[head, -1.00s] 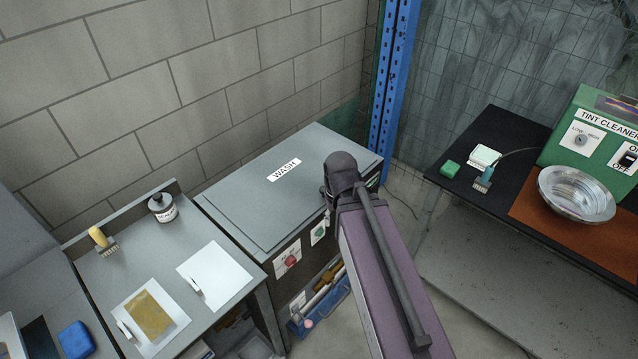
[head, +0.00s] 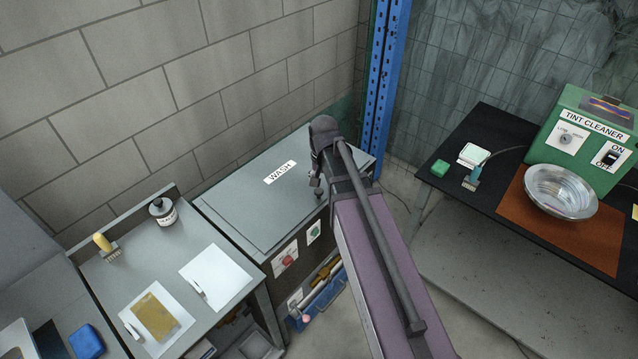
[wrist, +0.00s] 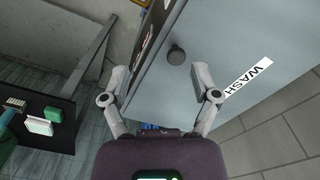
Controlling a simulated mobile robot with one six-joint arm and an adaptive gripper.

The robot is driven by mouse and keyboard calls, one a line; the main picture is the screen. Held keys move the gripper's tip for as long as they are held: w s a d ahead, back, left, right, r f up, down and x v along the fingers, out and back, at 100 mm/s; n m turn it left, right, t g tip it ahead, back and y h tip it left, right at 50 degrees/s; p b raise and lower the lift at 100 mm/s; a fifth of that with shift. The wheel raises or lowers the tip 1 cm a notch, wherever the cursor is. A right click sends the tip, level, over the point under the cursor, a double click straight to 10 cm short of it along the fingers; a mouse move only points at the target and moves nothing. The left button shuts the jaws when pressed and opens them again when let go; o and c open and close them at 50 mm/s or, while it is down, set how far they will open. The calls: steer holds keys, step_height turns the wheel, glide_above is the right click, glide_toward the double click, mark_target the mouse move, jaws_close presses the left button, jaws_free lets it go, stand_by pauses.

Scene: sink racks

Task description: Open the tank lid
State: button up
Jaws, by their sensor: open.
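The tank lid (head: 245,205) is a flat grey panel labelled WASH, lying shut on the tank beside the brick wall. In the wrist view the lid (wrist: 220,50) fills the upper right. A dark round knob (wrist: 176,55) stands on it near its front edge. My gripper (wrist: 161,74) is open and empty, its two fingers spread to either side below the knob in the picture. The knob appears just beyond the fingertips, slightly right of centre. In the head view my gripper (head: 316,178) hangs over the lid's right part, and my arm hides the tank's right end.
The tank front has a red knob (head: 289,260) and a green control (head: 314,231). A grey bench (head: 215,310) with a bottle, brush and sheets adjoins on the left. A blue post (head: 381,90) stands behind. A black table (head: 490,130) with the tint cleaner and metal bowl is right.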

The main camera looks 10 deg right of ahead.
mark_target(319, 190)
steer(key=w+r+m+p, duration=0.2)
steer(key=w+r+m, duration=0.1)
steer(key=w, duration=0.3)
steer(key=shift+r, duration=0.15)
steer(key=shift+f, duration=0.2)
step_height(319, 190, down, 13)
steer(key=b, duration=1.3)
steer(key=shift+f+b, duration=0.2)
steer(key=shift+b, duration=0.15)
jaws_close()
